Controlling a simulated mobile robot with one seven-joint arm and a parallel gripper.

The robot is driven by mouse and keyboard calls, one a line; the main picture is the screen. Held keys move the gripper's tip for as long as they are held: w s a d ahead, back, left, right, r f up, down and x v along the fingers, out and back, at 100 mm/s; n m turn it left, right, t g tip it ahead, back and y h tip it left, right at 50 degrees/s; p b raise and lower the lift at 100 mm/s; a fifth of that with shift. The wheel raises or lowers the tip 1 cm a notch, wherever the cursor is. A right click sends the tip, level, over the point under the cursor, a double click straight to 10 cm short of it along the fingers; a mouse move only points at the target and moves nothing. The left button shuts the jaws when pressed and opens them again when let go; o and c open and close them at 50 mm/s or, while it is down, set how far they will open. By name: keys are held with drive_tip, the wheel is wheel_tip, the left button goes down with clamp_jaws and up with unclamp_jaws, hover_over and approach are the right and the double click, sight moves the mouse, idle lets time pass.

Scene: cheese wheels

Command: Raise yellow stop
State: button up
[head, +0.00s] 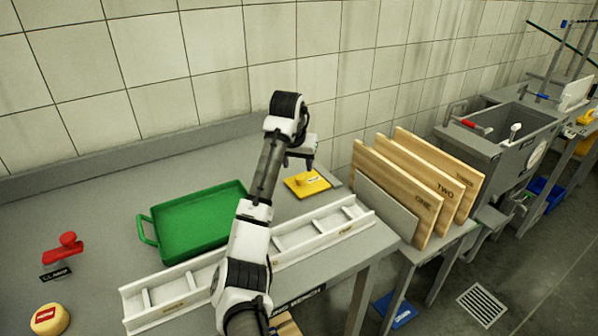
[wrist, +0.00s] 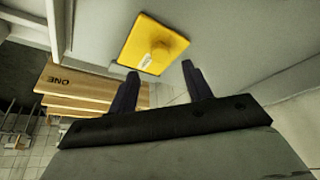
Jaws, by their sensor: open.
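The yellow stop (head: 307,184) is a flat yellow plate with a raised knob. My gripper (head: 300,160) hangs above the bench, close over the stop's back left side. In the wrist view my gripper (wrist: 160,70) has its two dark fingers apart with nothing between them. The fingers appear clear of the stop.
A white rack (head: 290,243) runs along the front of the bench under my arm. A green tray (head: 200,222) is left of it. A red handle (head: 63,248) and a yellow wheel (head: 50,319) are far left. Wooden boards (head: 410,185), one marked ONE, stand right of the bench.

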sight(300, 177)
drive_tip(key=p+x, duration=0.1)
drive_tip(key=x, duration=0.4)
drive_tip(key=shift+w+f, duration=0.2)
drive_tip(key=shift+f, duration=0.15)
drive_tip(key=shift+c, duration=0.4)
clamp_jaws()
